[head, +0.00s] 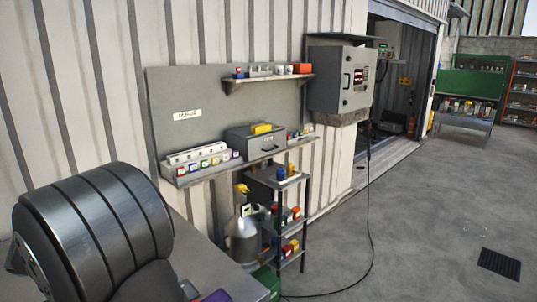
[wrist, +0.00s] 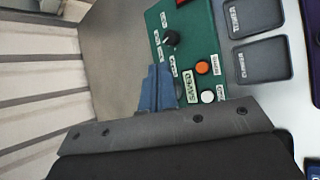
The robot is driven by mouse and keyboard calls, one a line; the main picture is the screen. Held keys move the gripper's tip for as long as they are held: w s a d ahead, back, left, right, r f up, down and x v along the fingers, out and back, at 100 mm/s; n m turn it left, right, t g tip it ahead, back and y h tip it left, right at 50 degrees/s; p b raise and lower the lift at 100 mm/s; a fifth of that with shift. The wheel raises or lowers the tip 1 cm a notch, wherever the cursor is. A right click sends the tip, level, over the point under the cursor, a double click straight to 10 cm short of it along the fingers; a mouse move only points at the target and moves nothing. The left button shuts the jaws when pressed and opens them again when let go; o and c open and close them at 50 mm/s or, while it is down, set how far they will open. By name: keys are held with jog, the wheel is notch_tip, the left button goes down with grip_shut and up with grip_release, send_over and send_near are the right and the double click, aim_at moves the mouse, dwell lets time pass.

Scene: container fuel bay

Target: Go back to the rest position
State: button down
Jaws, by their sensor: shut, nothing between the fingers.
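My gripper (wrist: 156,89) shows in the wrist view as two blue fingers shut against each other with nothing between them. The fingers overlap the near left edge of a green control panel (wrist: 199,45) in the picture; I cannot tell whether they touch it. The panel has a black knob (wrist: 171,38), an orange button (wrist: 202,68), a white button (wrist: 208,96) and small white labels. In the head view the gripper is hidden; the large dark rounded arm part at the lower left is mine.
Two grey labelled plates (wrist: 260,60) lie beside the panel on a pale worktop (wrist: 291,98). A wall board (head: 215,95) carries shelves with small coloured items. A metal can (head: 243,240) and a small rack (head: 290,215) stand near the worktop. A cable hangs from a grey wall cabinet (head: 330,85).

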jog(key=shift+f, duration=0.1)
notch_tip(320, 180, down, 5)
jog(key=shift+r, duration=0.15)
jog(key=shift+a+r, duration=0.1)
jog(key=shift+r, duration=0.2)
notch_tip(320, 180, up, 4)
jog(key=w+f+m+g, duration=0.1)
jog(key=w+m+g, duration=0.2)
jog(key=m, duration=0.3)
jog(key=w+d+f+m+g+y, duration=0.1)
jog(key=w+m+g, duration=0.2)
jog(key=m, duration=0.3)
jog(key=w+d+f+m+g, duration=0.1)
jog(key=w+m+g, duration=0.2)
jog(key=m, duration=0.4)
jog(key=shift+w+d+f+y, duration=0.1)
jog(key=shift+w+f+y, duration=0.2)
jog(key=shift+s+f, duration=0.15)
jog(key=shift+f, duration=2)
